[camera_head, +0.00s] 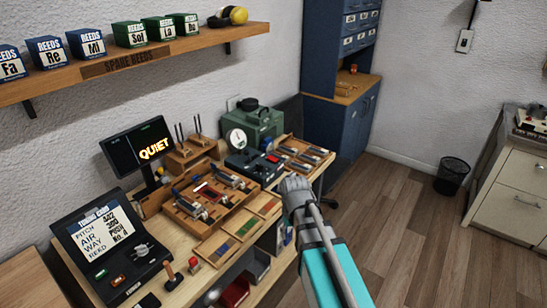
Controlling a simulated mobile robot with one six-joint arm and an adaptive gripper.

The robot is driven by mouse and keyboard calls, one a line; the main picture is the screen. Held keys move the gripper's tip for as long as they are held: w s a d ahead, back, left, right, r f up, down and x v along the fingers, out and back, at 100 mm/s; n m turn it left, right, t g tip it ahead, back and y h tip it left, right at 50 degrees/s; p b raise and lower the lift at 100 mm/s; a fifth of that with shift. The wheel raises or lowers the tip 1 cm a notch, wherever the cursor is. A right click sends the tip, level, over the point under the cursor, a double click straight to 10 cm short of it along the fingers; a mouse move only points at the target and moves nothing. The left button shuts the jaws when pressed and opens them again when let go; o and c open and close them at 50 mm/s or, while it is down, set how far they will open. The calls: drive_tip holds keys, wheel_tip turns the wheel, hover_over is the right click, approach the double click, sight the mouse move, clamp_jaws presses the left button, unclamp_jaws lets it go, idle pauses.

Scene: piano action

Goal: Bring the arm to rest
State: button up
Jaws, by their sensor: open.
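My arm, with a teal link, reaches up from the bottom edge, right of centre. My gripper (295,185) is a small grey shape at its far end, in front of the right end of the workbench. It is open and I see nothing held in it. Its fingertips are too small to make out clearly, and I cannot tell its height above the bench. The wooden workbench (187,283) carries a wooden action tray (175,212) with several metal parts, left of my gripper. A flat tray with coloured strips (237,230) lies just left of my arm.
A shelf (185,47) holds reed boxes. A blue cabinet (335,128), black bin (452,177) and white drawers (513,190) surround open floor (410,235).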

drive_tip(key=s+d+m, duration=0.2)
drive_tip(key=s+d, duration=0.4)
drive_tip(key=shift+s+d+m, duration=0.25)
drive_tip(key=shift+d+m, duration=0.05)
drive_tip(key=shift+d, duration=0.05)
idle(2.8)
